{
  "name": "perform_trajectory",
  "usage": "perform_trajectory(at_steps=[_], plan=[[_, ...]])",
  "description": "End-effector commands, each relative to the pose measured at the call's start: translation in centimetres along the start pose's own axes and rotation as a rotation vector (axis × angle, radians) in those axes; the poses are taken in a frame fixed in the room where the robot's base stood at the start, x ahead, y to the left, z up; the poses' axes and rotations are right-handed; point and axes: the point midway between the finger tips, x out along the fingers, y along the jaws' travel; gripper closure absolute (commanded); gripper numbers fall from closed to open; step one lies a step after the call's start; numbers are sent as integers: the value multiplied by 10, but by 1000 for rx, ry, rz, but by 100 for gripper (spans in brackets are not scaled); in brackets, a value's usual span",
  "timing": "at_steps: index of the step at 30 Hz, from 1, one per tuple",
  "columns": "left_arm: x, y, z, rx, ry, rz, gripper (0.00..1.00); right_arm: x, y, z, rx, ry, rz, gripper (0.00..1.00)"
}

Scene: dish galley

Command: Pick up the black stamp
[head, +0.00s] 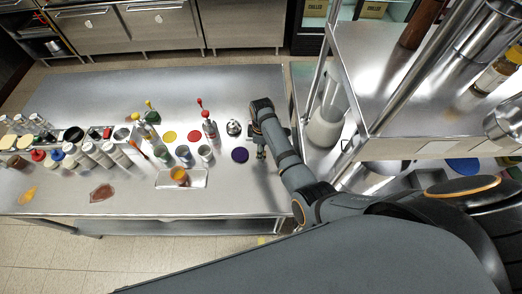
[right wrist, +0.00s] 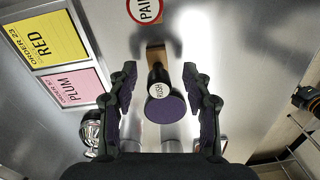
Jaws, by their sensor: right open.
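The black stamp (right wrist: 157,73) shows in the right wrist view, with a round white label reading RUSH and a brown block at its far end. A purple disc (right wrist: 166,109) lies just below it in the picture and partly overlaps it. My right gripper (right wrist: 160,95) is open, with one finger on each side of the stamp and disc and a visible gap to both. In the head view my right gripper (head: 261,153) points down over the steel table, right of the purple disc (head: 240,155). The stamp cannot be made out there. My left gripper is not in view.
A chrome bell (head: 233,127) stands near the gripper. Steel shelving (head: 365,130) stands right. The far table (head: 240,83) is clear.

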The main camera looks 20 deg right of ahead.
Motion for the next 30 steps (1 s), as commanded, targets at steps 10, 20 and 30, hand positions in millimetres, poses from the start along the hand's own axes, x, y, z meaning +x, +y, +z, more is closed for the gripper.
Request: perform_trajectory(at_steps=[10, 20, 30], plan=[[0, 1, 7, 0, -11, 2, 60, 0, 0, 0, 0, 1, 1, 73], [0, 1, 0, -1, 0, 1, 60, 0, 0, 0, 0, 1, 1, 100], [-10, 0, -1, -1, 0, 1, 60, -13, 2, -1, 2, 1, 2, 100]])
